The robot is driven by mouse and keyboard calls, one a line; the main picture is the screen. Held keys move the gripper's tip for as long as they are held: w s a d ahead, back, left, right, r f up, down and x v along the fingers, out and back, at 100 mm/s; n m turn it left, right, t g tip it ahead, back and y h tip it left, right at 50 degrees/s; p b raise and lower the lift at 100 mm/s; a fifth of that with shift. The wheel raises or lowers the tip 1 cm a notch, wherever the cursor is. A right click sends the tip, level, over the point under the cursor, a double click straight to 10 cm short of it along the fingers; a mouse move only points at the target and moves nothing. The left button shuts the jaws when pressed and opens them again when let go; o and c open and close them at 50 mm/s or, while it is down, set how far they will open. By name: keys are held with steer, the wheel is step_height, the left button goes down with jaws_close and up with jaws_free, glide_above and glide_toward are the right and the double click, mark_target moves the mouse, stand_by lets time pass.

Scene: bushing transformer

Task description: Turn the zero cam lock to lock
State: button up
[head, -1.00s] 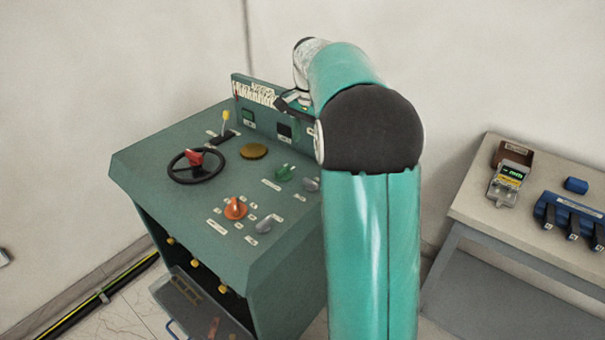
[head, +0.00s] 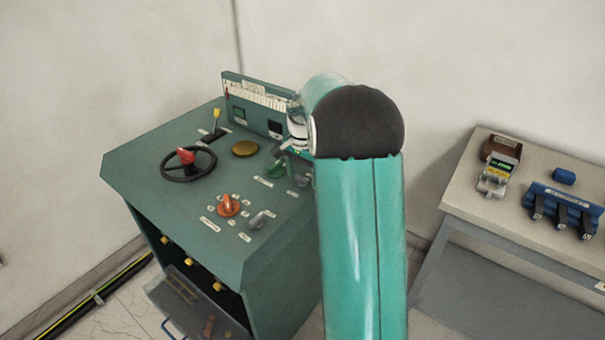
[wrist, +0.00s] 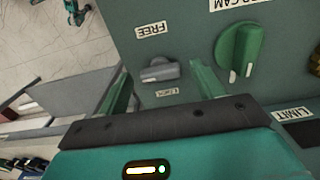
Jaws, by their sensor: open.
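A grey knob (wrist: 160,71) on the green panel shows in the wrist view, with a FREE label (wrist: 152,30) above it and an upside-down, partly hidden label that seems to read LOCK (wrist: 168,93) below it. Its bar lies nearly sideways, with a pale mark at its left end. I take it as the zero cam lock. It also shows in the head view (head: 302,180), partly behind my arm. My gripper (wrist: 158,74) is open, with one finger left of the knob and one right of it. I cannot tell whether either finger touches it.
A green knob (wrist: 238,55) sits close to the right finger. The console also bears an orange knob (head: 228,205), another grey knob (head: 258,221), a black handwheel (head: 188,165) and a brass disc (head: 245,148). A side table (head: 455,200) stands at the right.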

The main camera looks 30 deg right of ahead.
steer(key=c, duration=1)
steer(key=shift+n, duration=0.3)
steer(key=n, duration=0.8)
steer(key=shift+n, duration=0.4)
steer(key=n, duration=0.4)
steer(key=shift+w+n, duration=0.1)
steer(key=shift+n, duration=2.1)
